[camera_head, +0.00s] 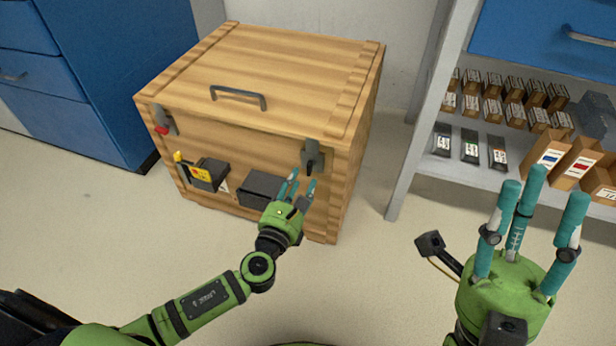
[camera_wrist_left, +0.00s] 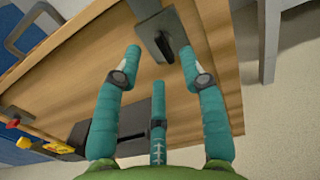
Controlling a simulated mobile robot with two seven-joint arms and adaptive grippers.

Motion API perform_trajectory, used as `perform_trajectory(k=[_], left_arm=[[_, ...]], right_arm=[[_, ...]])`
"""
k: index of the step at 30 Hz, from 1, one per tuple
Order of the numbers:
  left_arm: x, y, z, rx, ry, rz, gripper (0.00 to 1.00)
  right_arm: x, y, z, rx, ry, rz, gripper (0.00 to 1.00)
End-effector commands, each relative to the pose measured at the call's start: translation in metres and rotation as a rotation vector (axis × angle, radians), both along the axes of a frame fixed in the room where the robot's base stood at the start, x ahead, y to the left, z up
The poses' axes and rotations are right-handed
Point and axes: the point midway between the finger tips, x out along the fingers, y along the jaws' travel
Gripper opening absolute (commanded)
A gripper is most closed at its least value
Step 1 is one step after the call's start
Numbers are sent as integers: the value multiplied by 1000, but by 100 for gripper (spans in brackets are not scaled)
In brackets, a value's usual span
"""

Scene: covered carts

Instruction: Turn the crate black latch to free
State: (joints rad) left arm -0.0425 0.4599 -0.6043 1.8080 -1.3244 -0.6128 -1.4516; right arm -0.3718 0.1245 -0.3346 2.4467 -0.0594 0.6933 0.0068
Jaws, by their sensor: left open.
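The wooden crate (camera_head: 262,60) stands on the floor with its lid down. The black latch (camera_head: 312,156) is at the upper right of its front face; it also shows in the left wrist view (camera_wrist_left: 157,40). My left gripper (camera_head: 297,180) is open and empty, just below the black latch, with its fingers pointing up toward it. In the left wrist view the two outer fingertips (camera_wrist_left: 160,52) lie to either side of the latch's lower end, and I see no clear contact. My right gripper (camera_head: 542,188) is open and empty, away from the crate at the right.
A second latch with a red part (camera_head: 162,122) is at the crate's upper left front. A yellow and black device (camera_head: 204,174) and a dark box (camera_head: 260,189) are on the front face. A blue cabinet (camera_head: 90,80) stands left, and a shelf of boxes (camera_head: 470,170) right.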

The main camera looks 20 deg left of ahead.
Motion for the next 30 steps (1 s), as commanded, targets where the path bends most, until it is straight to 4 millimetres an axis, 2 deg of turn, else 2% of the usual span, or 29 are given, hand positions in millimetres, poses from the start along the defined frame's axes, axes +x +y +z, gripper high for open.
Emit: perform_trajectory(k=[3, 9, 19, 20, 21, 22, 23, 30], left_arm=[[21, 0, -1, -1, -3, 2, 41], [42, -2, -1, -4, 1, 0, 41], [47, -2, -1, -3, 3, 1, 41], [46, -2, -1, -3, 3, 1, 33], [46, -1, -1, -3, 3, 1, 17], [46, -1, -1, -3, 3, 1, 5], [46, -1, -1, -3, 3, 1, 0], [46, -1, -1, -5, 3, 1, 0]], right_arm=[[-2, -4, -4, 17, -26, -3, 40], [-6, -9, -6, 38, -60, -6, 40], [-7, -10, -6, 42, -69, -7, 40], [-7, -10, -6, 42, -69, -7, 40], [-7, -10, -6, 42, -69, -7, 40], [-7, -10, -6, 42, -69, -7, 40], [-7, -10, -6, 42, -68, -7, 40], [-6, -10, -6, 42, -68, -7, 40]])
